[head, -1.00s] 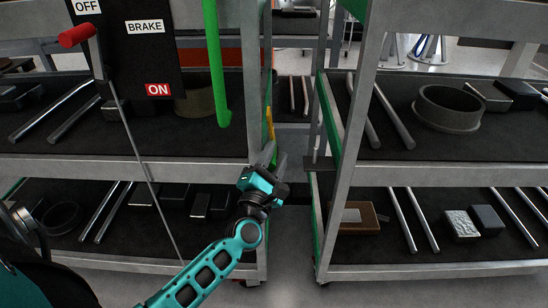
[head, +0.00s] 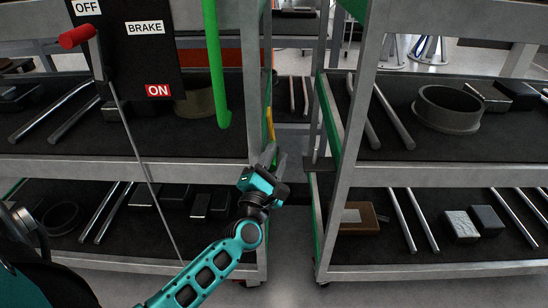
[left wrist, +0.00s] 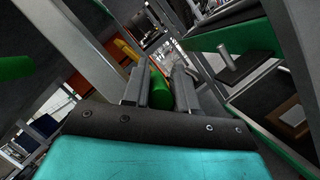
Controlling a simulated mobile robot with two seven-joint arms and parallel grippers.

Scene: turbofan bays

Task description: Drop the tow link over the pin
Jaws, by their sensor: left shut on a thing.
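My left gripper (head: 276,158) is in the gap between two carts, near the left cart's right corner post. In the left wrist view its fingers (left wrist: 160,90) are shut on a green cylindrical piece (left wrist: 158,90), which looks like the tow link's grip. A yellow bar (head: 271,125) stands just behind the fingers, and it also shows in the left wrist view (left wrist: 126,49). I cannot tell whether it joins the green piece. In the head view the bracket (head: 319,163) juts from the right cart. My right gripper is not in view.
The left cart (head: 130,170) carries a brake panel (head: 125,60) with a red-handled lever (head: 77,37) near OFF and a thick green bar (head: 215,70). The right cart (head: 440,165) holds a dark ring, rods and blocks. The floor gap between carts is narrow.

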